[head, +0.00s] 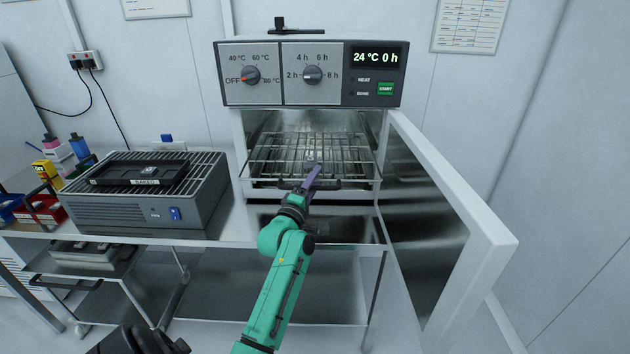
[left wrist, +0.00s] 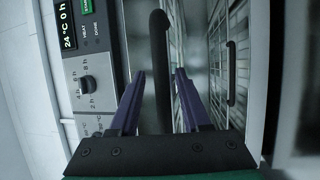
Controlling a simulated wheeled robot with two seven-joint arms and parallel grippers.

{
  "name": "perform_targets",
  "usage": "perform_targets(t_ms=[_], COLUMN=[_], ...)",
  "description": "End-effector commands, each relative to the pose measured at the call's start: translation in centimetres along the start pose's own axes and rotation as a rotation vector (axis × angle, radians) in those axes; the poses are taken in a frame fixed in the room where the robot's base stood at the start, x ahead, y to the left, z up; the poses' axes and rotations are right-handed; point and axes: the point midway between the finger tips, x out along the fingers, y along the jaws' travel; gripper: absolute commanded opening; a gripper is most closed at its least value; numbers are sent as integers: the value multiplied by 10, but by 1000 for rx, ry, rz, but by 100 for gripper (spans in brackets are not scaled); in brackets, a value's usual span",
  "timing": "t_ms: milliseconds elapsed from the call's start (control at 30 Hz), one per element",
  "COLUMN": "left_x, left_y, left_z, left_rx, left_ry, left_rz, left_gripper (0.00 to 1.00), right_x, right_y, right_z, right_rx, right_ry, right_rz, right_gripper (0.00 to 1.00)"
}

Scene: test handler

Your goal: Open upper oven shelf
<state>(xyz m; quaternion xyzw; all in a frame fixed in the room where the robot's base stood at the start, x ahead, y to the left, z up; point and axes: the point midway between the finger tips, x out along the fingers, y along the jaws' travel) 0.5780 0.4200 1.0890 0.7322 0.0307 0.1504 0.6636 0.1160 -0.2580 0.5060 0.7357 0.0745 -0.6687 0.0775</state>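The oven (head: 240,75) stands on the bench with its door (head: 450,190) swung wide open to the right. Inside are wire shelves; the upper oven shelf (head: 350,152) appears to be pushed in. My left gripper (head: 312,178) is in front of the shelves. In the left wrist view its two purple fingers (left wrist: 160,88) are apart, with a black bar handle (left wrist: 159,60) between them. I see gaps beside the handle, and the fingers do not look closed on it. A second, lower handle (left wrist: 231,72) is further right in that view.
A grey device (head: 150,212) with a ribbed top and a black tray (head: 140,172) stands left of the oven. Bottles and small bins (head: 40,210) sit at far left. The open door bounds the right side. Floor space lies in front of the bench.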

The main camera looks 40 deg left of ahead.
Motion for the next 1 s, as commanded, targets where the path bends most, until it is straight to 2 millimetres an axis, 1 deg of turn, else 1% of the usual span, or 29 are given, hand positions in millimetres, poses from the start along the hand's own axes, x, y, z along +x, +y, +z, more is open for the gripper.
perform_targets(t_ms=[233,367,467,567,800,900,1000], left_x=[-2,-15,-35,-59,-122,-138,-145], left_y=[-3,-5,-6,-7,-7,-5,-2], left_z=[0,0,0,0,0,0,0], left_rx=[-1,-1,0,-1,1,0,-1], left_ry=[-1,-1,0,0,0,0,0], left_rz=[-5,-6,-8,-7,-7,-5,-4], left_gripper=[47,47,47,47,47,47,47], right_x=[1,5,11,18,37,41,42], right_y=[2,2,2,2,2,2,2], right_z=[1,2,3,4,6,7,7], right_rx=[-1,0,0,0,0,0,0], right_ry=[-2,-2,-3,-3,-5,-5,-5], right_rz=[2,3,3,3,3,3,3], right_gripper=[0,0,0,0,0,0,0])
